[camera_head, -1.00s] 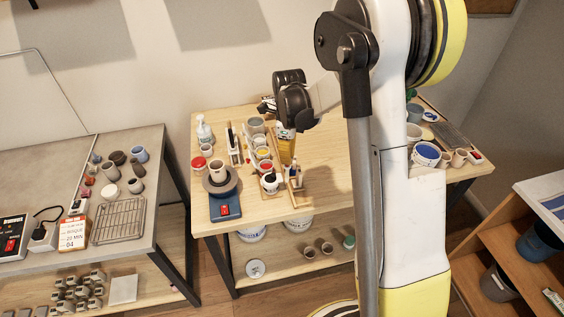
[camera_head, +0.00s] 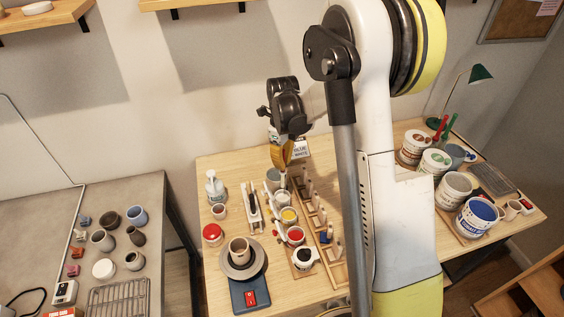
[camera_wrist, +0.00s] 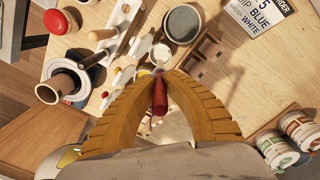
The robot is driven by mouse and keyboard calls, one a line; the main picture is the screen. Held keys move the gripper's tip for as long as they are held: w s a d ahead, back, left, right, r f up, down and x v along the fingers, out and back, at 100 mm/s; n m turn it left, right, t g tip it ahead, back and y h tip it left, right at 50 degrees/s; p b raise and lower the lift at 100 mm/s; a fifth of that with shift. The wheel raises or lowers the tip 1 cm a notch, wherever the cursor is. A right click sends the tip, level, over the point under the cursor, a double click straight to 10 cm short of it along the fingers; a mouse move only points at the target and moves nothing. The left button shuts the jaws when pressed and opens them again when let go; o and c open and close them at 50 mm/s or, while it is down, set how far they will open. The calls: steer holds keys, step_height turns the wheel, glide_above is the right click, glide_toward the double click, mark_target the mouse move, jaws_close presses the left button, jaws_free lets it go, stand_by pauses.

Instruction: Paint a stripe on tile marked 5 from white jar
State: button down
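My gripper (camera_head: 283,165) points down over the row of glaze jars on the wooden table. In the wrist view its yellow fingers (camera_wrist: 160,75) close on a red-handled brush (camera_wrist: 159,97). The brush's far end points toward a small white jar (camera_wrist: 160,54), directly beyond the fingertips; I cannot tell whether it is inside. In the head view the white jar (camera_head: 281,198) stands behind the yellow jar (camera_head: 289,215) and the red jar (camera_head: 295,235). A wooden rack (camera_head: 322,232) stands right of the jars. No tile number is readable, so tile 5 cannot be picked out.
An order card (camera_wrist: 262,18) reads 5, blue, white. A grey pot (camera_head: 273,179) stands behind the jars. A cup (camera_head: 239,250) sits on a turntable at the front left. Several tubs, including a blue one (camera_head: 478,216), stand at the right.

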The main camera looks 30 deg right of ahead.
mark_target(283, 177)
steer(key=shift+w+f, duration=0.15)
steer(key=shift+w, duration=0.2)
steer(key=shift+s+f, duration=0.25)
steer(key=shift+s, duration=0.05)
steer(key=shift+f+b, duration=0.25)
steer(key=shift+b, duration=0.15)
steer(key=shift+w+f+b, duration=0.1)
steer(key=shift+f+b, duration=0.2)
steer(key=shift+f, duration=0.4)
steer(key=shift+f+b, duration=2.15)
steer(key=shift+f, duration=0.5)
